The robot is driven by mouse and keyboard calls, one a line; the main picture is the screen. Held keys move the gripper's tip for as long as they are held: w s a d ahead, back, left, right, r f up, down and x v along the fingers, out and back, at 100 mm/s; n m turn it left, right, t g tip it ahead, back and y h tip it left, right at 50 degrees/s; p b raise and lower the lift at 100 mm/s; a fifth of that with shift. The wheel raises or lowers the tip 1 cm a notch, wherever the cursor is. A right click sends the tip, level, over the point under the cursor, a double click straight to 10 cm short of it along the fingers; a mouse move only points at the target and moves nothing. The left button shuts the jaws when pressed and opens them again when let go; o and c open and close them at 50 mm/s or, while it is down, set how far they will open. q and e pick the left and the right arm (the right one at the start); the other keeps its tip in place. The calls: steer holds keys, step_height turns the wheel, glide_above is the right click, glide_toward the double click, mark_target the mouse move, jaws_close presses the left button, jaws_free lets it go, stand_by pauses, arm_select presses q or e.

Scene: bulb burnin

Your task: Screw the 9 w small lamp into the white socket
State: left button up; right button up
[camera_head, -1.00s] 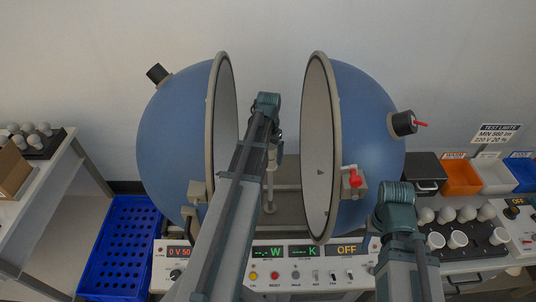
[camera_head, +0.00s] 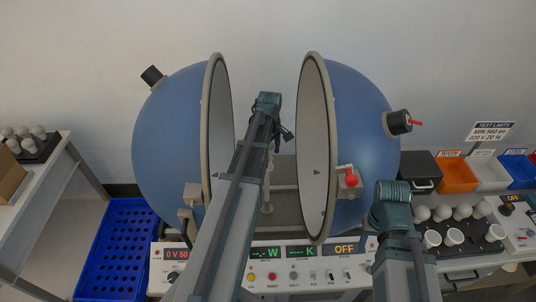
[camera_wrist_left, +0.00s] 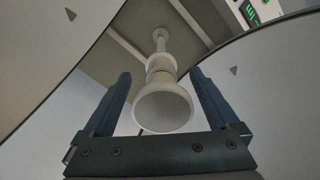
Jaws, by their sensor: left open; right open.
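In the left wrist view a white flared piece (camera_wrist_left: 163,108), looking like a lamp with its wide end toward the camera, sits in line with the white socket (camera_wrist_left: 160,65) on a pale post. Whether it is fully seated I cannot tell. My left gripper (camera_wrist_left: 160,92) is open, its two dark fingers on either side of this piece with visible gaps. In the head view my left gripper (camera_head: 282,134) is between the two sphere halves, partly hidden by its own arm. My right arm is at the lower right, its fingers out of sight.
Blue sphere halves stand open to the left (camera_head: 172,140) and right (camera_head: 365,130). A control panel (camera_head: 270,262) runs in front. A dark tray (camera_head: 475,240) with several white lamps is at right, near coloured bins (camera_head: 457,178). A blue crate (camera_head: 118,250) is at left.

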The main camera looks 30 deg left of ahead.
arm_select(q)
steer(key=n, duration=0.6)
steer(key=shift+w+d+n, duration=0.25)
steer(key=shift+w+n, duration=0.1)
steer(key=shift+n, duration=0.05)
steer(key=c, duration=1.3)
steer(key=m, duration=0.5)
steer(key=shift+s+a, duration=0.15)
steer(key=shift+s, duration=0.2)
steer(key=shift+o, duration=0.4)
steer(key=m, duration=0.4)
steer(key=shift+s+a, duration=0.2)
steer(key=o, duration=1)
steer(key=shift+m, duration=0.3)
steer(key=o, duration=0.3)
steer(key=shift+a, duration=0.15)
